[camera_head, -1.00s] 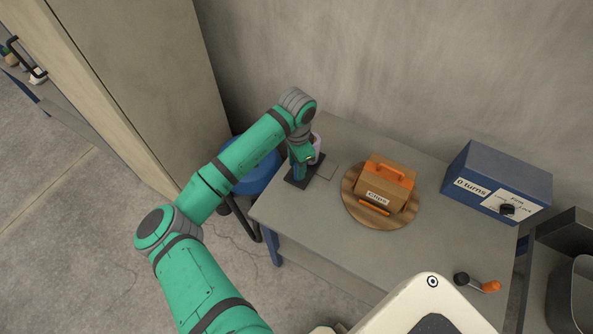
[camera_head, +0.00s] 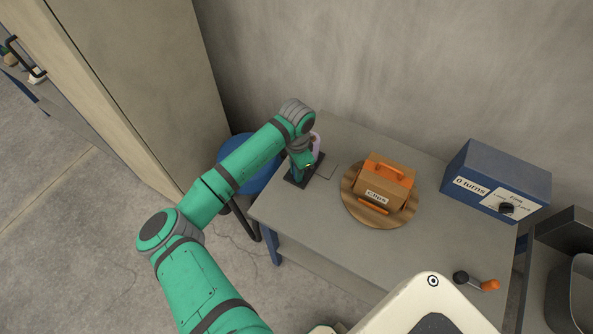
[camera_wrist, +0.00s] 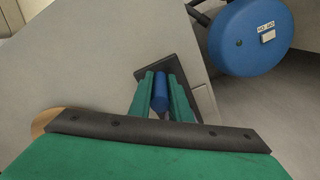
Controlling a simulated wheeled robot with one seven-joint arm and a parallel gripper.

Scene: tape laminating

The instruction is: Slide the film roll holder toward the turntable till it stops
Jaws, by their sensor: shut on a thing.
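The film roll holder has a flat dark base plate (camera_head: 293,183) on the table's left part, with a pinkish film roll (camera_head: 317,143) showing partly behind my wrist. My gripper (camera_head: 301,168) reaches down over the plate. In the wrist view, my green fingers (camera_wrist: 160,85) are shut on a blue upright handle (camera_wrist: 160,92) standing over the dark plate. My arm hides much of the holder. The round wooden turntable (camera_head: 352,207) lies to the right of the holder, with a gap of bare table between. It carries a brown box (camera_head: 380,187) with orange handles.
A blue turns-counter box (camera_head: 490,180) stands at the table's right rear. An orange-handled crank (camera_head: 489,285) is at the front right. A thin rectangular outline marks the tabletop beside the holder. The wall is close behind.

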